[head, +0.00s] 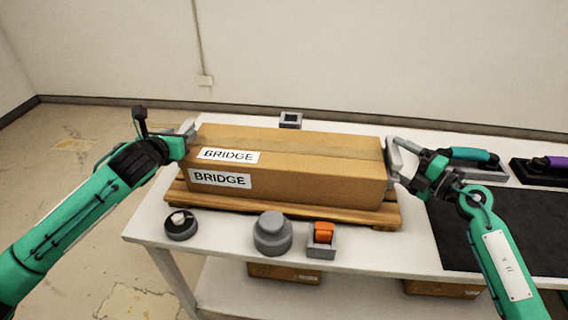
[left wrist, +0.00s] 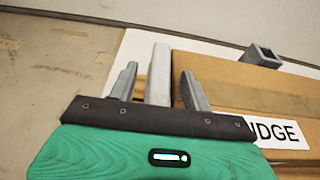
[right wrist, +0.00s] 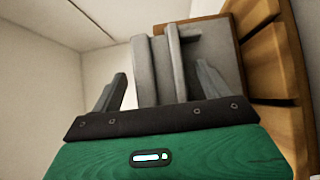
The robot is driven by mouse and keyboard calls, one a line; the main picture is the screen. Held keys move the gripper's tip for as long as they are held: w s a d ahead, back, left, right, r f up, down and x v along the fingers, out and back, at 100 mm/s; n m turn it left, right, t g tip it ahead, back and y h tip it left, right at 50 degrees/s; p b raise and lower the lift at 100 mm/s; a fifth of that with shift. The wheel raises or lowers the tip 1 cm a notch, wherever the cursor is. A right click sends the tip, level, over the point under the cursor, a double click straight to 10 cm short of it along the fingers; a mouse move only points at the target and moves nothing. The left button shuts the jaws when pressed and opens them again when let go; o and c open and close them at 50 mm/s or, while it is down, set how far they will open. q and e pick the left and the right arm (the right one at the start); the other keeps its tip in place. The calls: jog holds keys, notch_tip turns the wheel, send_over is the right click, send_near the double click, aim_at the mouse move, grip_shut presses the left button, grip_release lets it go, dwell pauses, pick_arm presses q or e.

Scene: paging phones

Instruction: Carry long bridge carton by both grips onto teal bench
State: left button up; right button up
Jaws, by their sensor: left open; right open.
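The long bridge carton (head: 290,165) is brown with two BRIDGE labels and lies on a wooden pallet (head: 300,207) on a white table. A grey grip stands at each end. My left gripper (head: 182,141) is at the left end; in the left wrist view its open fingers (left wrist: 157,88) stand either side of the left grip (left wrist: 158,72), with gaps showing. My right gripper (head: 408,172) is at the right end; in the right wrist view its open fingers (right wrist: 160,86) stand either side of the right grip (right wrist: 146,70). I cannot make out a teal bench.
A dark round holder (head: 181,229), a grey stepped knob (head: 272,236) and an orange switch block (head: 323,236) stand before the pallet. A grey square socket (head: 290,119) stands behind. A black mat (head: 500,230) and teal-handled (head: 470,154) and purple-handled (head: 552,161) items are at right.

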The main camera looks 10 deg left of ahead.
pick_arm(q)
jog(key=shift+w+f, duration=0.1)
jog(key=shift+w, duration=0.2)
pick_arm(e)
jog(key=shift+w+a, duration=0.2)
jog(key=shift+a, duration=0.05)
pick_arm(q)
grip_shut()
pick_arm(e)
jog(key=c, duration=1.1)
grip_shut()
jog(key=shift+r, duration=0.1)
